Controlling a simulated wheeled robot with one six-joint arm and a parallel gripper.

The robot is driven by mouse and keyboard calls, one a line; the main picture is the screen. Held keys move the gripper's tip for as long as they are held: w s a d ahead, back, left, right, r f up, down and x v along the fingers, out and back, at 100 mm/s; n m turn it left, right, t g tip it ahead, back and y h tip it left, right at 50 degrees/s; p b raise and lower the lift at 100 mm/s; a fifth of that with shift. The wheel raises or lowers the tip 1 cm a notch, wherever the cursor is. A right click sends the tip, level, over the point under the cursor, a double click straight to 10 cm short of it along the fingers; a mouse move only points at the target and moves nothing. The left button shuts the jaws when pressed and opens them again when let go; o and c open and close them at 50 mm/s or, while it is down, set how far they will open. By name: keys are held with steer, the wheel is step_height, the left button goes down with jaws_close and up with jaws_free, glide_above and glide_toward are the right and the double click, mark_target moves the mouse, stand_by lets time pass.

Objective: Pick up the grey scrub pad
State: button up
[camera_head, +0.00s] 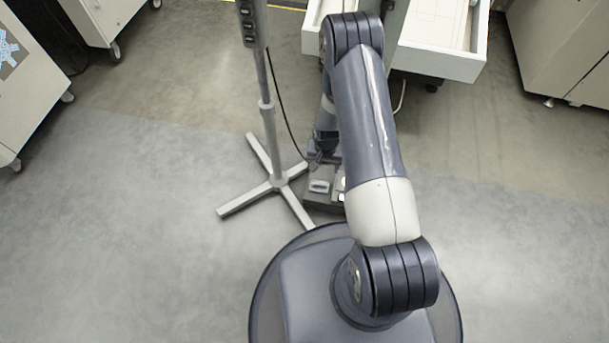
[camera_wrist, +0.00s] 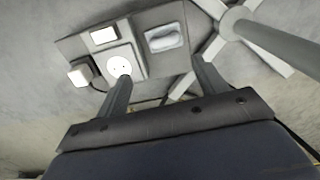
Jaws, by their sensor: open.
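My gripper (camera_wrist: 160,70) is open in the wrist view, its two fingers apart with nothing between them. In the head view my gripper (camera_head: 322,152) is low near the floor, partly hidden by my arm. A pale grey, rounded, pad-like piece (camera_wrist: 163,37) lies in a recess of a flat grey base, beyond the fingertips. It also shows in the head view (camera_head: 320,186). It may be the grey scrub pad, but I cannot tell for sure. My gripper is not touching it.
The grey base (camera_wrist: 72,46) also bears a white round socket (camera_wrist: 119,67) and a small white panel (camera_wrist: 103,35). A pale cube (camera_wrist: 80,73) is beside them. A pole stand (camera_head: 268,120) with crossed feet stands close on the left. A white drawer (camera_head: 440,62) is behind.

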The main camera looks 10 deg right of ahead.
mark_target(320, 182)
steer(key=f+b, duration=0.1)
steer(key=f, duration=0.3)
steer(key=f+b, duration=0.2)
steer(key=f, duration=0.1)
steer(key=f+b, duration=0.1)
steer(key=f, duration=0.3)
steer(key=shift+w+a+f+b, duration=0.3)
steer(key=shift+f+b, duration=0.05)
steer(key=shift+b, duration=0.05)
steer(key=shift+r, duration=0.1)
steer(key=shift+c, duration=0.4)
steer(key=c, duration=0.7)
step_height(320, 182, up, 10)
steer(key=p, duration=0.4)
